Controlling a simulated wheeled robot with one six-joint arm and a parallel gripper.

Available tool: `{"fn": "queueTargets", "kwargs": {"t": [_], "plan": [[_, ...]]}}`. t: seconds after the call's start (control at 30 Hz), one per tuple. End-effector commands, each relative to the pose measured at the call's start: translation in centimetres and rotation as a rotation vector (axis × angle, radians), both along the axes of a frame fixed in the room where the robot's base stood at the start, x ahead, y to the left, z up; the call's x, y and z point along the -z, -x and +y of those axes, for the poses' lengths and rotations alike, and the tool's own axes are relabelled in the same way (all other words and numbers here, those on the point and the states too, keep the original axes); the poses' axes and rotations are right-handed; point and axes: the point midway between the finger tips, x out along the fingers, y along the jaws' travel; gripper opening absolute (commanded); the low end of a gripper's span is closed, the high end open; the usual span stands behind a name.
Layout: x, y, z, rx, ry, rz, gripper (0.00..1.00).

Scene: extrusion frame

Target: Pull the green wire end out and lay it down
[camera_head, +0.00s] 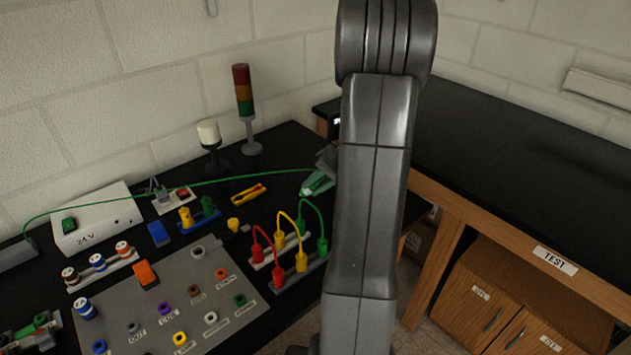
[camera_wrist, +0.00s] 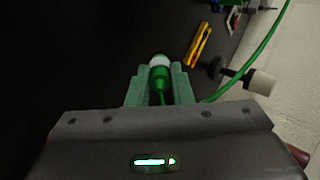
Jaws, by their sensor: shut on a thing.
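My gripper (camera_head: 318,183) is partly hidden behind my arm in the head view, near the right end of the black bench. In the wrist view my gripper (camera_wrist: 160,88) is shut on the green wire end (camera_wrist: 159,72), a green plug with a white band. The green wire (camera_head: 225,179) runs from the grey block at the far left, across the bench, to my gripper. It also curves through the right of the wrist view (camera_wrist: 268,55). The plug is clear of any socket in the wrist view, with dark surface around it. Its height above the bench is hard to tell.
A grey panel (camera_head: 155,312) with coloured sockets lies front left. Red, yellow and green jumper leads (camera_head: 279,217) arch between socket strips. A white 24 V box (camera_head: 97,220) sits left.

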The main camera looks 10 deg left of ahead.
Motion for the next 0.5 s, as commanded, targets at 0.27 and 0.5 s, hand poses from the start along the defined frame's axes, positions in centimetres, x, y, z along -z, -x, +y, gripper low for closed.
{"fn": "queueTargets", "kwargs": {"t": [0.27, 0.5], "plan": [[3.1, 0.0, 0.0, -0.001, -0.001, 0.002, 0.00], [4.4, 0.0, 0.0, 0.000, -0.001, 0.002, 0.00]]}}
